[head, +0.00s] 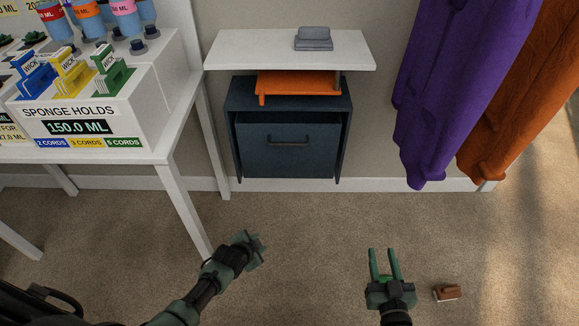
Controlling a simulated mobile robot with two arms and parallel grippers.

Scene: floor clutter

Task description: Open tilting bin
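The tilting bin is a dark blue cabinet (344,125) under a white top in the head view. Its front panel (285,160) carries a dark horizontal handle (288,142) and sits upright between the side walls. Whether a narrow gap shows at its top edge, I cannot tell. My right gripper (383,256) is open and empty, low in the picture, with its two green fingers pointing toward the bin. My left gripper (258,245) is to the left, seen from the side, in front of the bin and apart from it; its finger opening is unclear.
A white shelf top (270,47) bears a grey object (313,38). An orange piece (275,86) lies on the bin. A white table (170,140) with a display stands left. Purple cloth (440,90) hangs right. A brown object (447,294) lies on the carpet. Carpet before the bin is clear.

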